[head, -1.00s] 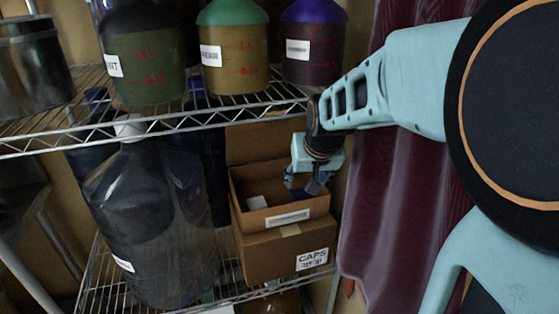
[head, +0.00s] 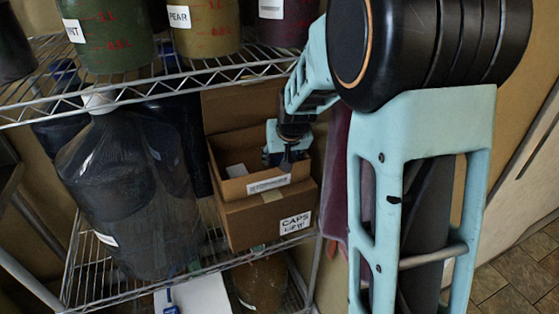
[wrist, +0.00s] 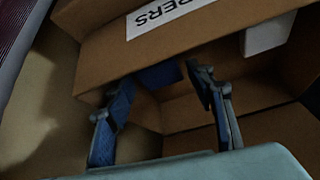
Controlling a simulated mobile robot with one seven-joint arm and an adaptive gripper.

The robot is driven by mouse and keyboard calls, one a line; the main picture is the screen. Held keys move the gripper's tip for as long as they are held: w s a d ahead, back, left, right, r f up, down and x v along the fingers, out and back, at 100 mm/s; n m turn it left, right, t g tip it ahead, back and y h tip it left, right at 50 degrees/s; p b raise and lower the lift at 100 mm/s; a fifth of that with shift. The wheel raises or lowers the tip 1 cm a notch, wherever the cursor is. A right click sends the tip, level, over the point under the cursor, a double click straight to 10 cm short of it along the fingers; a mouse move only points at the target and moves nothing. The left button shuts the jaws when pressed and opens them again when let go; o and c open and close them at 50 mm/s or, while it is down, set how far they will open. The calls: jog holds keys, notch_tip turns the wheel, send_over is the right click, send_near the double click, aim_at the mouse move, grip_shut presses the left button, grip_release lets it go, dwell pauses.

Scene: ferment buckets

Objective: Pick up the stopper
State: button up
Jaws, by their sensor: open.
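An open cardboard box (head: 229,189) stands on the wire shelf, and its front label, partly readable in the wrist view, ends in "PERS". My gripper (head: 287,163) is at the right end of this box, pointing down with its tips at about rim height. In the wrist view my gripper (wrist: 163,92) is open, its two fingers apart. A small dark blue piece (wrist: 158,74) shows between the fingertips, close to the box wall; I cannot tell if it is the stopper or if a finger touches it. A white block-like piece (wrist: 268,34) lies farther right in the box, away from the fingers.
The open box sits on a closed "CAPS" box (head: 266,220). A large dark clear carboy (head: 125,195) stands left. The wire shelf above (head: 190,82) carries several filled buckets, close over my arm. A white container (head: 195,296) stands below.

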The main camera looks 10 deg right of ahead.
jog(key=shift+w+f, duration=0.25)
jog(key=shift+f, duration=0.15)
jog(key=c, duration=0.9)
jog(key=shift+c, duration=0.2)
